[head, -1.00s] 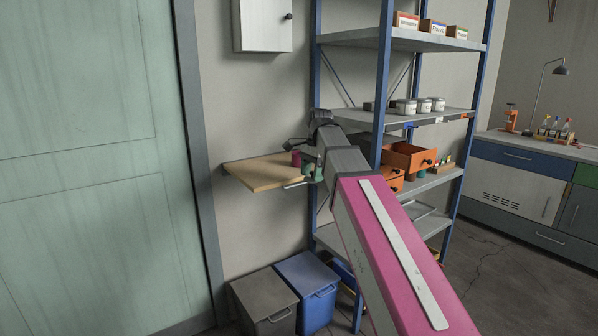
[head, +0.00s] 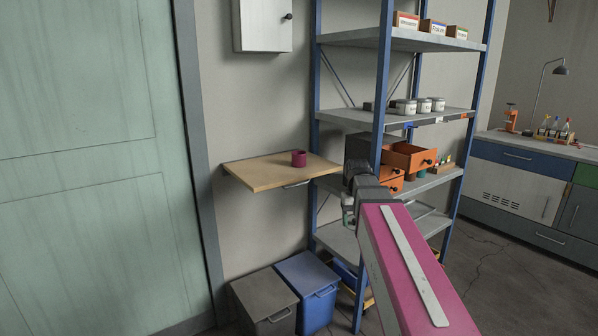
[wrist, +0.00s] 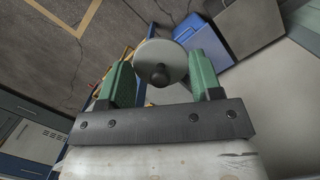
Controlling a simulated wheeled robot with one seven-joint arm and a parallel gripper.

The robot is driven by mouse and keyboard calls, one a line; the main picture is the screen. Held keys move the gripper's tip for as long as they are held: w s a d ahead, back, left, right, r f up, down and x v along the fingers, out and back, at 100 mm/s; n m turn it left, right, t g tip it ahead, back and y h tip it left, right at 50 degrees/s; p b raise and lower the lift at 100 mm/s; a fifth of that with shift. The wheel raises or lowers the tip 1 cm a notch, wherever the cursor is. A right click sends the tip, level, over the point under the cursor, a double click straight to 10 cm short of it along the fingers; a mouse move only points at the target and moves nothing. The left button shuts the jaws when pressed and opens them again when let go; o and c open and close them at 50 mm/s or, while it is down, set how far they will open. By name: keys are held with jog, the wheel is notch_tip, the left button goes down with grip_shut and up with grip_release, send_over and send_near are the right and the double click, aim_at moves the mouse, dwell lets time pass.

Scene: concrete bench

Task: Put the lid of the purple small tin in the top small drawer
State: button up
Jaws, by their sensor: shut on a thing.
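The purple small tin (head: 299,158) stands without a lid on the wooden wall shelf (head: 262,177). Its lid, a pale grey disc with a black knob (wrist: 160,52), shows in the wrist view between the green fingers of my gripper (wrist: 160,62). My gripper is shut on it. In the head view my gripper (head: 348,208) hangs to the right of the wooden shelf, in front of the rack; the lid cannot be made out there. The top small drawer (head: 412,157) is orange, with a black knob, and is pulled open. My arm and the rack post partly hide its cabinet.
The blue-posted metal rack (head: 384,75) holds white jars (head: 406,107) above the drawers and labelled boxes (head: 433,26) on top. Its near post stands between my gripper and the drawer. A blue bin (head: 305,275) and a dark bin (head: 263,296) stand below.

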jog(key=s+f, duration=0.7)
jog(key=f, duration=0.2)
jog(key=shift+s, duration=0.2)
